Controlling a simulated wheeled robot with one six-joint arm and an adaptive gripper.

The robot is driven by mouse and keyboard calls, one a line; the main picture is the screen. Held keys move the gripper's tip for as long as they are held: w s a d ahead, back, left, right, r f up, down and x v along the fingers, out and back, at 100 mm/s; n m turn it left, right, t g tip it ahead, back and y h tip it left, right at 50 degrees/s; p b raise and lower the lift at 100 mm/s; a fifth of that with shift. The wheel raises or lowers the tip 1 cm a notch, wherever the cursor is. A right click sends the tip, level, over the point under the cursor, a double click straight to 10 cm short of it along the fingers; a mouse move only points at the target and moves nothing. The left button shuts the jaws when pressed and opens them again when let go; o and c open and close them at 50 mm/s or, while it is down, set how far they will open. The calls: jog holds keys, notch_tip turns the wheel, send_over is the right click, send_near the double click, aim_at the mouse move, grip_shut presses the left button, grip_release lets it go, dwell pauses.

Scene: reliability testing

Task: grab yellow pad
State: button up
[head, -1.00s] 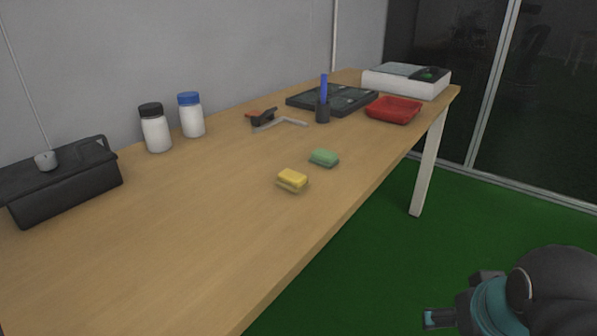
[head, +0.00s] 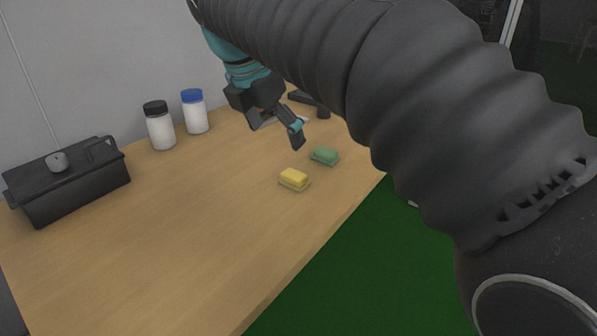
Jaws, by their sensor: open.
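The yellow pad (head: 294,177) lies on the wooden table near its right edge, with a duller layer beneath the yellow. A green pad (head: 325,155) lies just behind it and to the right. My gripper (head: 284,132) hangs above the table, behind the yellow pad and up from it in the picture. It points downward, is open, and holds nothing. It appears apart from both pads; its height above the table is hard to tell.
A black box (head: 68,183) stands at the table's left. A black-capped jar (head: 159,126) and a blue-capped jar (head: 194,112) stand near the wall. The table's front left (head: 170,250) is clear. My arm hides most of the far right.

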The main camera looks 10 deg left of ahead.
jog(key=a, duration=0.1)
jog(key=b, duration=0.1)
send_near(293, 175)
jog(key=shift+n, duration=0.4)
jog(key=x, duration=0.4)
jog(key=shift+s+a+f, duration=0.2)
jog(key=shift+a+f, duration=0.15)
jog(key=shift+w+d+b+x, duration=0.15)
jog(key=shift+x, duration=0.7)
jog(key=shift+w+d+b+x, duration=0.1)
jog(key=shift+b+x, duration=0.05)
jog(key=shift+x, duration=0.75)
jog(key=shift+w+d+b+x, duration=0.15)
jog(key=shift+x, duration=0.7)
jog(key=shift+r, duration=0.25)
jog(key=c, duration=1.1)
